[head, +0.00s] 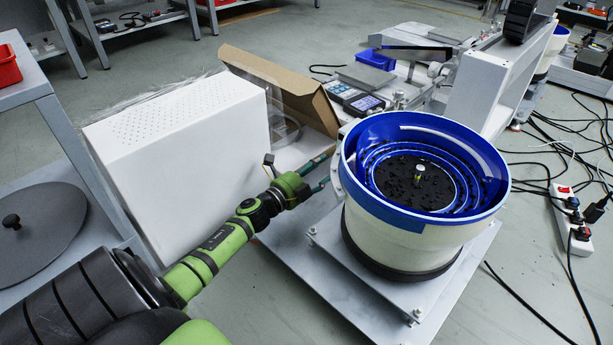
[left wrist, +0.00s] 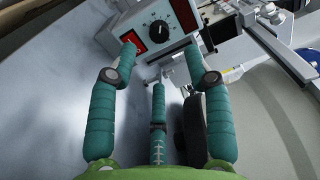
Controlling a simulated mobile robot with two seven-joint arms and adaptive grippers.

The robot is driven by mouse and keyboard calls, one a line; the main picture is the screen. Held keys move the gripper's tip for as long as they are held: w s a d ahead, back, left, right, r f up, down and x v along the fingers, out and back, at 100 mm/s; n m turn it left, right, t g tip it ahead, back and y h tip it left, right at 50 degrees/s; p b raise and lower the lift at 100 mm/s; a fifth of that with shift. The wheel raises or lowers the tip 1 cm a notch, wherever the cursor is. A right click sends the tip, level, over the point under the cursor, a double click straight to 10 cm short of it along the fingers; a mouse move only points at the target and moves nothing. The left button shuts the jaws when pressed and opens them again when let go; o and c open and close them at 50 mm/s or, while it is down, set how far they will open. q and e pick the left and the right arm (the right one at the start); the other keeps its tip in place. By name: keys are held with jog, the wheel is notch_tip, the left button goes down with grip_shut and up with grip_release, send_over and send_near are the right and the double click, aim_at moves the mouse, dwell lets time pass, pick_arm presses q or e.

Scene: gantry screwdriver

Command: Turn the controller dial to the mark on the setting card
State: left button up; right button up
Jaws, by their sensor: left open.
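The controller (left wrist: 120,22) is a pale box at the top of the left wrist view. Its face carries a round black dial (left wrist: 158,31) with a white pointer line, directed roughly up. My left gripper (head: 320,173) has three teal fingers and reaches between the white cabinet and the bowl feeder. In the left wrist view, the open left gripper (left wrist: 160,60) faces the dial, with two fingertips either side below it and nothing held. I cannot make out the setting card. My right gripper is not in view.
A red switch (left wrist: 132,42) and dark display (left wrist: 185,14) flank the dial. The blue-rimmed bowl feeder (head: 385,232) stands close right of my left gripper, on a grey base plate (head: 330,262). A white cabinet (head: 185,165) and open cardboard box (head: 280,82) stand left and behind.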

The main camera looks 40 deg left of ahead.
pick_arm(q)
jog(key=s, duration=0.5)
jog(key=shift+a+r, duration=0.1)
jog(key=shift+a, duration=0.1)
dwell(0.3)
